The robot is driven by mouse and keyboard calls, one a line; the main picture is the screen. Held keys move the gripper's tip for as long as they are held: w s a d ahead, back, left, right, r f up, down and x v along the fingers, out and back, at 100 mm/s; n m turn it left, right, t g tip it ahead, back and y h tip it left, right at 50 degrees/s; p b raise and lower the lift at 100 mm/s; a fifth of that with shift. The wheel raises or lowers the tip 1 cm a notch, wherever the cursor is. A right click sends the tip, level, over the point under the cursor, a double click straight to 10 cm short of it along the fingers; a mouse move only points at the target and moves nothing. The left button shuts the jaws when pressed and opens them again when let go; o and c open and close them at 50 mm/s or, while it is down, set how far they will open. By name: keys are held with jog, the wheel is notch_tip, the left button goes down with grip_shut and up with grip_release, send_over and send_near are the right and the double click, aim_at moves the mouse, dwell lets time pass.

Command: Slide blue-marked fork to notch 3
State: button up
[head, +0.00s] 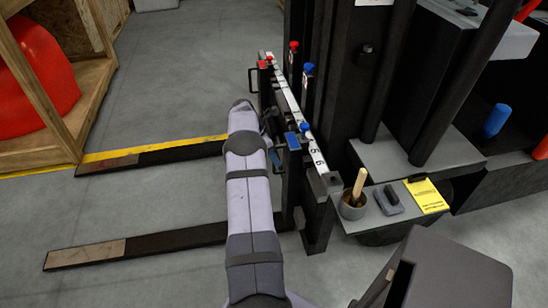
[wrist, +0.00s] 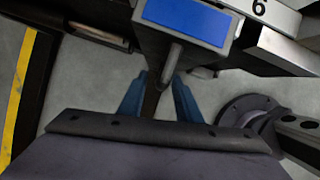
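The blue-marked fork (head: 190,237) is the nearer of two dark forks. Its hanger carries a blue plate (head: 291,141) and a blue knob (head: 304,128) near the rail's near end. In the wrist view, the blue plate (wrist: 185,20) is at the top, with a grey handle (wrist: 172,65) below it. My gripper (wrist: 160,95) has its two blue fingers apart, one on each side of the handle's line. I cannot tell whether they touch it. The white numbered rail (head: 316,150) shows a 6 near the plate in the wrist view. My arm hides part of the fork.
The farther fork (head: 160,154) lies along a yellow floor line, with a red knob (head: 269,60) on its hanger. The black mast (head: 335,60) stands right of the rail. A cup (head: 353,205) and a yellow note (head: 426,195) sit on a ledge. Grey floor is open on the left.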

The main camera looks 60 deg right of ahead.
jog(key=p+v, duration=0.1)
jog(key=v, duration=0.5)
jog(key=shift+r, duration=0.15)
jog(key=shift+s+d+f+n+t+h, duration=0.15)
jog(key=shift+s+d+f+n+t, duration=0.2)
jog(key=shift+f+n, duration=0.45)
jog(key=shift+s+d+f+n+t+h, duration=0.1)
jog(key=shift+s+d+f+n+t, duration=0.25)
jog(key=shift+f+n, duration=0.5)
jog(key=shift+s+d+f+n+t+h, duration=0.2)
jog(key=shift+d+f+n, duration=0.2)
jog(key=shift+f+n, duration=0.4)
jog(key=shift+f, duration=0.1)
jog(key=shift+w, duration=0.1)
grip_shut()
